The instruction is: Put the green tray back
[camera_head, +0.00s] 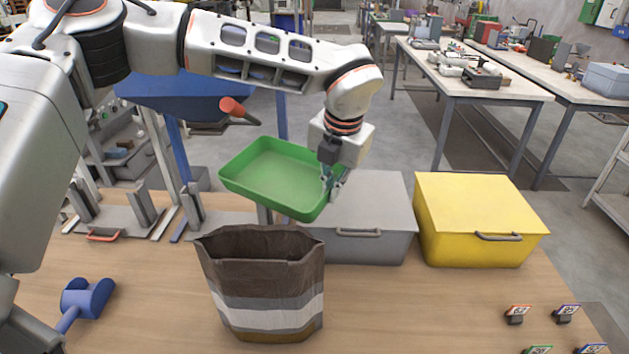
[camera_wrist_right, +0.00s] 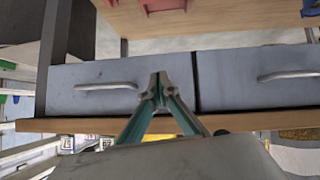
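The green tray (camera_head: 268,168) is in the air in the head view, above and behind the open brown paper bag (camera_head: 262,300), and looks empty. It is a little tilted. My left gripper (camera_head: 331,188) is shut on the right end of its rim. The bag stands upright on the wooden table, with grey and white bands, and its inside is dark. My right gripper (camera_wrist_right: 158,80) shows only in the right wrist view, with its teal fingers meeting at the tips and nothing between them. It is in front of grey drawers (camera_wrist_right: 95,88).
A grey lidded box (camera_head: 365,225) and a yellow lidded box (camera_head: 480,218) stand behind the bag to the right. A blue scoop (camera_head: 85,302) lies at the left. An orange-red handle (camera_head: 237,108) sticks out behind the tray. Small number tags (camera_head: 517,314) stand at the front right.

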